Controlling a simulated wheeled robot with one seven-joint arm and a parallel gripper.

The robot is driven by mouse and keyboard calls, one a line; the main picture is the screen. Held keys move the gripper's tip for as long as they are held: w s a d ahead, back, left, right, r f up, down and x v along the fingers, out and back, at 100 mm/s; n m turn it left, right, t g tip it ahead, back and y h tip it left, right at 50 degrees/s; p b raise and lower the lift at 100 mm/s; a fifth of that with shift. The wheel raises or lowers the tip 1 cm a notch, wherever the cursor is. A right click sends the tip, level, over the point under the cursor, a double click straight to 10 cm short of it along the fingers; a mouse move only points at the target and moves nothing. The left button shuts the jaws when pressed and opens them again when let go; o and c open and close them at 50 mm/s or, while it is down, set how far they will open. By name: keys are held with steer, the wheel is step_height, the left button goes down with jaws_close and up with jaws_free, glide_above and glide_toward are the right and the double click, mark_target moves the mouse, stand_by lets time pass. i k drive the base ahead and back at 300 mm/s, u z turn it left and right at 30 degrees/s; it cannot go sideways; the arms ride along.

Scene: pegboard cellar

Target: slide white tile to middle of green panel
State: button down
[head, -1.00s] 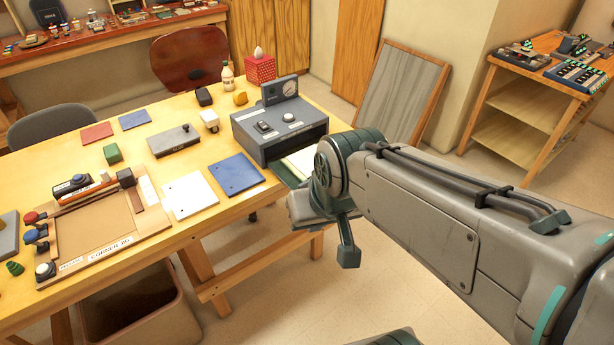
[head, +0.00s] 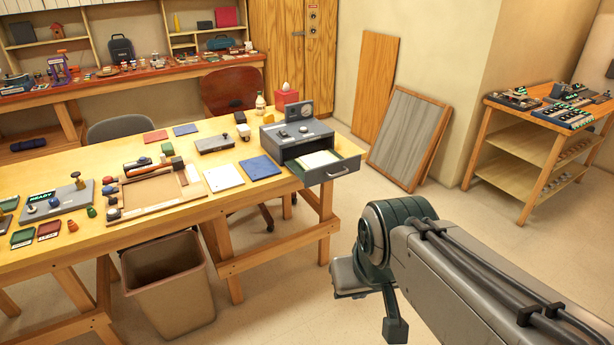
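A white square tile (head: 223,177) lies flat on the wooden table, left of a blue tile (head: 260,168). Another flat white piece (head: 318,160) lies in the open drawer of a grey box; the drawer's inside looks dark green around it. I cannot tell whether this is the green panel; no other large green panel shows. My gripper end (head: 376,300) is in front of the table's right end, low and apart from the tiles and drawer. Its fingers are not clearly visible, so I cannot tell whether it is open.
The grey box (head: 292,137) with a gauge stands at the table's right end, its drawer (head: 334,172) sticking out. A corner jig (head: 152,190) lies left of the white tile. A bin (head: 170,290) stands below the table's front. Open floor lies right of the table.

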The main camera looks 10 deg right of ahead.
mark_target(317, 159)
steer(key=z, duration=0.5)
steer(key=i, duration=0.65)
steer(key=z, duration=0.45)
steer(key=i, duration=0.9)
steer(key=u, duration=0.8)
steer(key=i, duration=0.9)
steer(key=u, duration=0.8)
